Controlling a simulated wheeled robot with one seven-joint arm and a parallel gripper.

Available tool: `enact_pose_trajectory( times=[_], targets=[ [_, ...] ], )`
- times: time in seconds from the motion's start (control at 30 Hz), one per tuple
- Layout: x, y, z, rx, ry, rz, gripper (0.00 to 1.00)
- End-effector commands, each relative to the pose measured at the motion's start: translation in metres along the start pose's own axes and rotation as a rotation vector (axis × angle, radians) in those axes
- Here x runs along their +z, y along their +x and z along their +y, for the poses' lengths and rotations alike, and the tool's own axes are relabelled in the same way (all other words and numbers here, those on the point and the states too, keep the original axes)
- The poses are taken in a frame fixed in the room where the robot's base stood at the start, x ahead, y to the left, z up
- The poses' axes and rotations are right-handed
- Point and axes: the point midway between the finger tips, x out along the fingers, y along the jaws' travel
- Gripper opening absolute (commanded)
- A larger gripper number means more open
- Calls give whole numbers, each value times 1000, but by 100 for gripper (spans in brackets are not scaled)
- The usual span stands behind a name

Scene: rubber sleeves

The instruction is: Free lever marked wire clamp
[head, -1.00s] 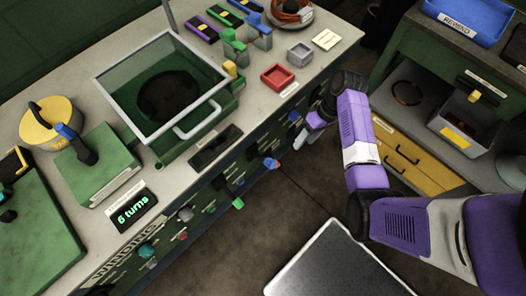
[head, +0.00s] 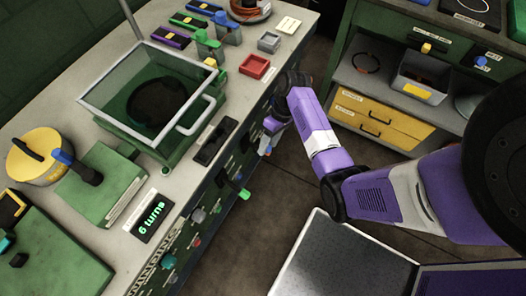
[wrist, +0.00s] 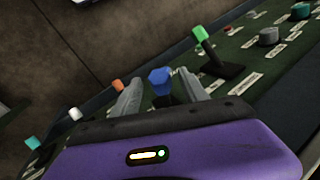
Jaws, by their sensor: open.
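The green front panel of the bench carries several levers and knobs with small labels, too small to read, so I cannot tell which one is marked wire clamp. My gripper (wrist: 160,88) is open in the wrist view. A blue-tipped lever (wrist: 160,76) stands between its two fingers, with a gap showing on each side.
Orange (wrist: 117,85) and white (wrist: 76,114) tipped controls lie to the left in the wrist view. On the bench top stand a clear-lidded box (head: 155,95) and a red tray (head: 255,66).

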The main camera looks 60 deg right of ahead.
Motion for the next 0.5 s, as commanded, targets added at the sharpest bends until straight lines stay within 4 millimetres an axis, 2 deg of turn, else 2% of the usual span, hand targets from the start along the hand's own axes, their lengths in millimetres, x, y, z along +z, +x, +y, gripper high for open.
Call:
enact_pose_trajectory(
  times=[0.2,0.5],
  targets=[
    [0,34,0,-1,0,-2,52],
    [0,51,0,0,-1,-1,52]
  ],
)
